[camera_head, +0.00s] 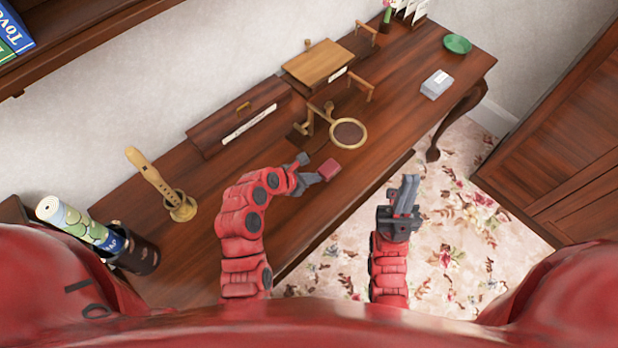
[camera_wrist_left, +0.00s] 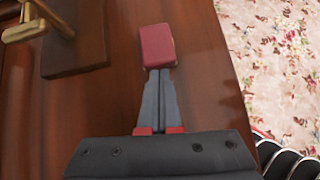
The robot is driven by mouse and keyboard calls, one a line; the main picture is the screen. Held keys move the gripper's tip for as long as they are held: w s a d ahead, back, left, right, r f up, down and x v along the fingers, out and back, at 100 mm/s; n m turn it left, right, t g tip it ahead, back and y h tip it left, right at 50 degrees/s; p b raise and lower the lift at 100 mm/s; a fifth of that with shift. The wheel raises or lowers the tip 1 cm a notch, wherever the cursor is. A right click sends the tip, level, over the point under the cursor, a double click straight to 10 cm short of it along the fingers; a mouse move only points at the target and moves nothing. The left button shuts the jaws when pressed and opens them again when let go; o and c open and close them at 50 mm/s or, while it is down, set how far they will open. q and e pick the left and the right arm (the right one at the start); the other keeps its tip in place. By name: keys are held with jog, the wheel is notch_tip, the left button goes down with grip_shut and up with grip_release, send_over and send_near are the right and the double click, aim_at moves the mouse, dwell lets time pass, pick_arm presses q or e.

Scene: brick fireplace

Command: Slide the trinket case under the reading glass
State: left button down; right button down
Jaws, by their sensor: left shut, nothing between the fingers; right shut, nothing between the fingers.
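The trinket case is a small dark red box (camera_head: 329,169) lying on the wooden table near its front edge. It also shows in the left wrist view (camera_wrist_left: 157,46), just beyond my fingertips. The reading glass (camera_head: 348,134) is a round brass-rimmed lens on a brass arm, held above the table behind and slightly right of the case. My left gripper (camera_head: 318,175) is shut and empty, its tips at or very near the case's near side; contact is unclear. My right gripper (camera_head: 408,190) is shut and empty, raised in front of the table, over the floor.
A long box (camera_head: 240,115) and a wooden slope (camera_head: 318,63) stand along the back. A recorder (camera_head: 152,175) on a stand is at left, a dark holder with rolled papers (camera_head: 135,254) nearer. A grey box (camera_head: 436,84) and green dish (camera_head: 457,43) are far right.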

aim_at(332, 166)
pick_arm(q)
jog(key=shift+w, duration=0.1)
jog(key=w+d+p, duration=0.1)
jog(key=d, duration=0.1)
jog(key=w+d+p, duration=0.2)
jog(key=shift+r+p, duration=0.1)
jog(key=shift+p, duration=0.2)
jog(key=shift+w+d, duration=0.3)
jog(key=shift+w, duration=0.05)
